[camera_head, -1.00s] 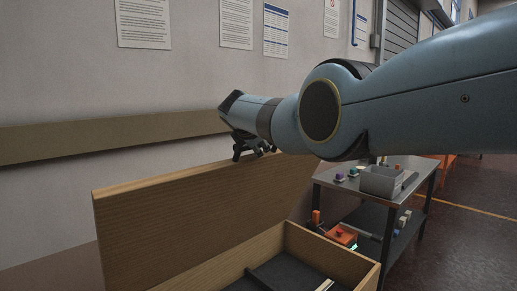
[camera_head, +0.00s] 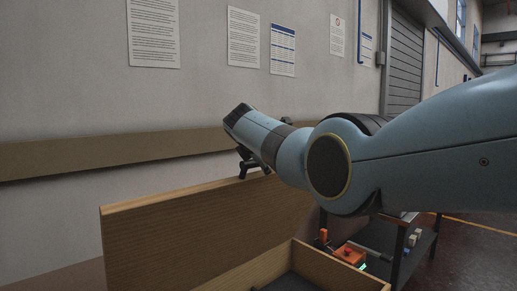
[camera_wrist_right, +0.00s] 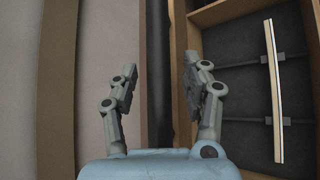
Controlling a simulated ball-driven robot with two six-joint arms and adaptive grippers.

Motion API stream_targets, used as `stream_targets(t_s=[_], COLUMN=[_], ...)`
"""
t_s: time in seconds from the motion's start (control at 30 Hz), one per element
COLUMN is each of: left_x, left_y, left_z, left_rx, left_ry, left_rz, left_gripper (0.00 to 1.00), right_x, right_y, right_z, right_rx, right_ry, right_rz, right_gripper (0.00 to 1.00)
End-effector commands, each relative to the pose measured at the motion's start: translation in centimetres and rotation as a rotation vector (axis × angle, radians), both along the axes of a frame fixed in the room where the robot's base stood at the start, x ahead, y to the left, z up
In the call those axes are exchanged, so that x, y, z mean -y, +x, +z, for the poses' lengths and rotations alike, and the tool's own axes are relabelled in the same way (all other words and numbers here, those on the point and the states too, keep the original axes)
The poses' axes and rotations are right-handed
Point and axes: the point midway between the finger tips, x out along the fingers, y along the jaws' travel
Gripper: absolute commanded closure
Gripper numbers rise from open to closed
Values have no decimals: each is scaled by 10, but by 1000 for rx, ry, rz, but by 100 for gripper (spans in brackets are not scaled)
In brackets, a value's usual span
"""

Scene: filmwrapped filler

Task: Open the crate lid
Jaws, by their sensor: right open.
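The wooden crate lid (camera_head: 185,240) stands raised, roughly upright, along the wall side of the open crate (camera_head: 345,272). My right gripper (camera_head: 250,172) is at the lid's top edge, toward its far end. Its jaws partly hide behind my wrist. In the right wrist view the two fingers (camera_wrist_right: 156,88) are spread apart, with the lid's narrow edge running between them. I cannot tell whether either finger touches it. The crate's dark inside (camera_wrist_right: 242,85) shows to the right of the fingers. My left gripper is out of view.
A pale long strip (camera_wrist_right: 274,90) lies in the crate, over dark dividers. A wall with a wooden rail (camera_head: 95,155) runs close behind the lid. A dark cart (camera_head: 408,250) with an orange box (camera_head: 350,254) stands beyond the crate, partly hidden by my arm.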

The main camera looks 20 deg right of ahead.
Motion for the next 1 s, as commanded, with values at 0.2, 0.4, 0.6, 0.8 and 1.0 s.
stream_targets(t_s=[0.2,0.4,0.6,0.8,1.0], left_x=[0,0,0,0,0], left_y=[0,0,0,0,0], left_z=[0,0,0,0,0], left_rx=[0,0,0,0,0], left_ry=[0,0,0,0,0], left_rz=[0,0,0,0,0], left_gripper=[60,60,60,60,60], right_x=[-15,-31,-45,-48,-48], right_y=[-21,-46,-65,-72,-72], right_z=[15,35,51,56,56], right_rx=[3,2,2,-1,0], right_ry=[4,5,3,2,2], right_rz=[3,2,2,0,1], right_gripper=[52,52,52,52,52])
